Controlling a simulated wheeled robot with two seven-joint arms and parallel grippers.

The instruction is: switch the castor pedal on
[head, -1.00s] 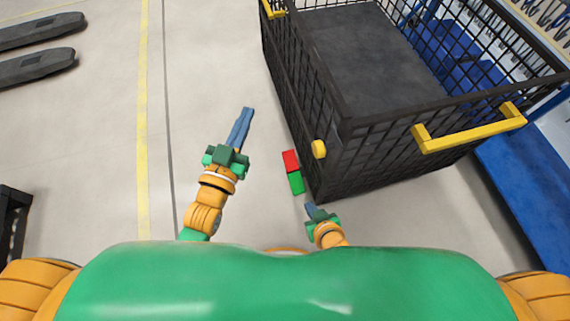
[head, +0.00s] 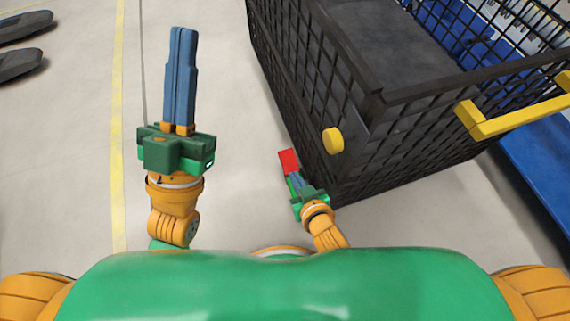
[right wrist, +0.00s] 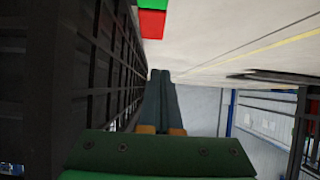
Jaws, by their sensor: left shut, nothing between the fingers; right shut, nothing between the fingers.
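The castor pedal shows as a red part (head: 288,161) and a green part (head: 290,186), low beside the near corner of the black mesh cart (head: 375,117). In the head view my right gripper (head: 295,178) overlaps the green part and hides some of it. In the right wrist view the red part (right wrist: 151,24) and green part (right wrist: 153,5) are at the top edge, apart from the shut fingertips (right wrist: 160,74); contact is not visible. My left gripper (head: 183,32) is shut and empty over open floor, left of the cart.
The cart's mesh wall stands close beside my right gripper and fills the left of the right wrist view.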

